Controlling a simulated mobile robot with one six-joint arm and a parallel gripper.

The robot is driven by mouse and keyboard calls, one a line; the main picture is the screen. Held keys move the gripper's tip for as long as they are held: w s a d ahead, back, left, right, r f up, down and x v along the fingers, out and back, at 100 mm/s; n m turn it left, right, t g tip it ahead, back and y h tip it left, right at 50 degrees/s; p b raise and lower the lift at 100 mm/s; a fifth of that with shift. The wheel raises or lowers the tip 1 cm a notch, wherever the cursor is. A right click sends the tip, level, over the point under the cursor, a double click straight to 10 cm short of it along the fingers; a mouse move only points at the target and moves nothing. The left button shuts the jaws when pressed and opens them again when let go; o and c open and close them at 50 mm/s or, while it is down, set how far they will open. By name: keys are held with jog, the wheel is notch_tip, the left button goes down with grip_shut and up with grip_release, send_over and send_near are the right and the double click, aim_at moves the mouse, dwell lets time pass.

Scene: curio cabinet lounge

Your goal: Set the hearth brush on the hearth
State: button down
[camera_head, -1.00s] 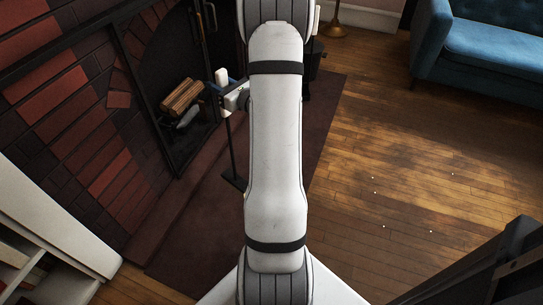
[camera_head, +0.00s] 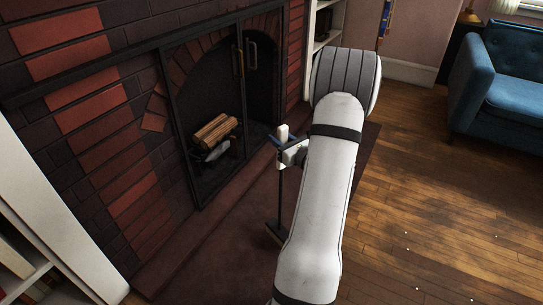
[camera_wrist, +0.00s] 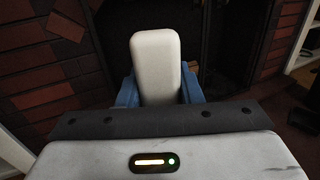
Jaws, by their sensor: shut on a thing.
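The hearth brush hangs roughly upright from my gripper (camera_head: 284,145). It has a pale handle top (camera_head: 282,131), a thin dark shaft (camera_head: 280,195) and a dark head (camera_head: 274,232) at the bottom. In the wrist view, the blue fingers of my gripper (camera_wrist: 158,92) are shut on the pale handle (camera_wrist: 156,60). The hearth (camera_head: 185,240) is a dark red ledge along the foot of the brick fireplace. The brush head appears over the maroon floor area in front of it; I cannot tell whether it touches. My arm hides part of this area.
The fireplace has black-framed doors (camera_head: 242,70) and a stack of logs (camera_head: 214,133) inside. A white shelf (camera_head: 55,245) stands at the left. A blue sofa (camera_head: 505,80) is at the right. The wooden floor (camera_head: 430,200) between is mostly open.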

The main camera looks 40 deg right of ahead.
jog(key=shift+f+b, duration=0.6)
jog(key=shift+f, duration=0.85)
jog(key=shift+f, duration=0.2)
jog(key=c, duration=1)
grip_release()
